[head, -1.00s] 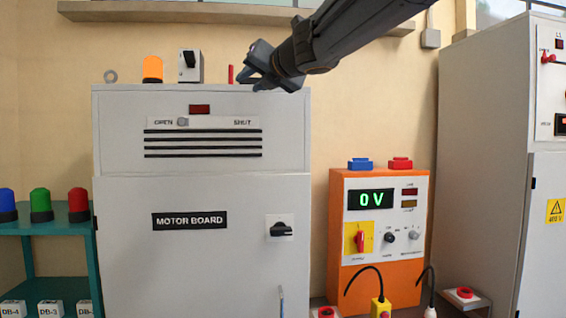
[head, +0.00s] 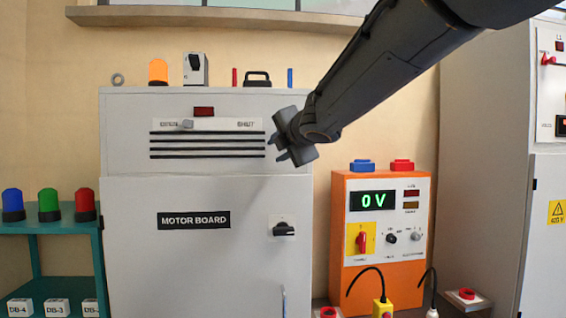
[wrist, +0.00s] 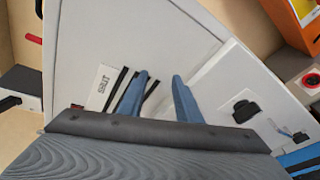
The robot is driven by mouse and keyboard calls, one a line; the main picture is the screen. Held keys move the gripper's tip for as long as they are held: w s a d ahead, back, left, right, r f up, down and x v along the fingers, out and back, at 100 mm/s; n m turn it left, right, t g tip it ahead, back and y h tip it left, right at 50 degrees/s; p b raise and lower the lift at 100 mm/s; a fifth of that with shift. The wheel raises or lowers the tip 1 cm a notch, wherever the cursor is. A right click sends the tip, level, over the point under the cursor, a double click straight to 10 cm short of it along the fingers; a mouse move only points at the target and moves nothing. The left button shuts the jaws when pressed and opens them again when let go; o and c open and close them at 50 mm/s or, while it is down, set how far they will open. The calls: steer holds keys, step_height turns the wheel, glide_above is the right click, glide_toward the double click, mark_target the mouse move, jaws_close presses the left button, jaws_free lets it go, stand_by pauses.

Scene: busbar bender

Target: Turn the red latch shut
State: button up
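A dark red block (head: 204,112) sits on the upper front of the grey MOTOR BOARD cabinet (head: 130,260), above a strip (head: 220,125) marked SHUT at its right end. A small grey knob (head: 187,124) is at the strip's left part. I cannot tell whether the dark red block is the latch. My gripper (head: 276,148) is in front of the cabinet's upper right, beside the black slots and right of the SHUT word. In the wrist view its blue fingers (wrist: 160,78) are apart with nothing between them, and the SHUT label (wrist: 103,88) shows left of them.
A black rotary handle (head: 284,229) is on the cabinet door. An orange unit (head: 340,270) with a red switch (head: 361,241) stands to the right, before a tall grey cabinet (head: 490,180). Lamps and small items stand on the cabinet top. A teal shelf (head: 50,227) is at left.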

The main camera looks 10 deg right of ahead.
steer(key=shift+s+d+f+m+g+h, duration=0.15)
steer(key=shift+d+f+m, duration=0.15)
steer(key=shift+f+m, duration=0.35)
steer(key=shift+s+d+f+m+g+h, duration=0.15)
steer(key=shift+d+f+m, duration=0.15)
steer(key=shift+f, duration=0.65)
steer(key=shift+w, duration=0.1)
